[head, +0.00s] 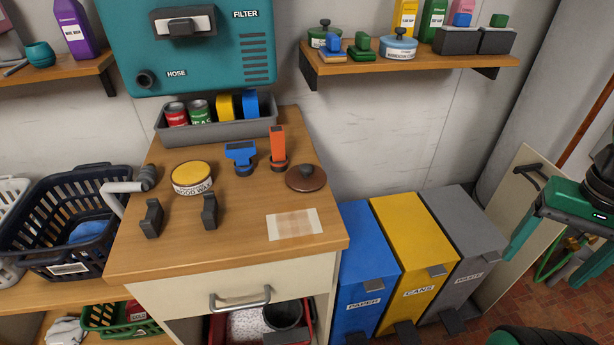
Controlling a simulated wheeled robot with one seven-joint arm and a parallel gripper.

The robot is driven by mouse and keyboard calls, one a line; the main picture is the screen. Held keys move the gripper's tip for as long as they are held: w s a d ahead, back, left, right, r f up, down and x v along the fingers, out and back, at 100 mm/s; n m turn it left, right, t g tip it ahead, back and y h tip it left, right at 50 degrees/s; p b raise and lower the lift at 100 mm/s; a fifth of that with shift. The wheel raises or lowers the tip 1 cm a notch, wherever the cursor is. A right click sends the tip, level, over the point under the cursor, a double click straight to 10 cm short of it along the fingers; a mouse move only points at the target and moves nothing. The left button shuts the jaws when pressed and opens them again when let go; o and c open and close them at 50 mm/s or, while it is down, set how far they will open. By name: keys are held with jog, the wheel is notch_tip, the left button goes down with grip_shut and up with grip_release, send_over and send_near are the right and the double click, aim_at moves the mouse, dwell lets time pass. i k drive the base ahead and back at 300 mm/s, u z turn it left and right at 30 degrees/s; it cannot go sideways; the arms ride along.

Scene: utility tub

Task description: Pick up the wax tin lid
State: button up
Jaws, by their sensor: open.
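The wax tin lid (306,178) is a round, dark brown disc with a dark knob on top. It lies flat, knob up, on the wooden worktop (150,260), toward its right side. The open wax tin (192,178) stands to the left on the same worktop; it is white with a "WOOD WAX" label and shows yellow wax. My gripper (548,262), green and black, is at the right edge of the head view, well to the right of the worktop. Its two fingers are apart, and I see nothing held between them. It is far from the lid.
A blue tool (240,156) and an orange tool (277,150) stand behind and left of the lid. A stained pale sheet (294,224) lies in front. Two dark blocks (152,218) stand at front left. A grey tray (218,123) sits behind. Blue, yellow and grey bins (412,245) stand right.

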aim_at(304, 178)
jog(key=z, duration=0.15)
jog(key=k, duration=1)
jog(key=u, duration=0.55)
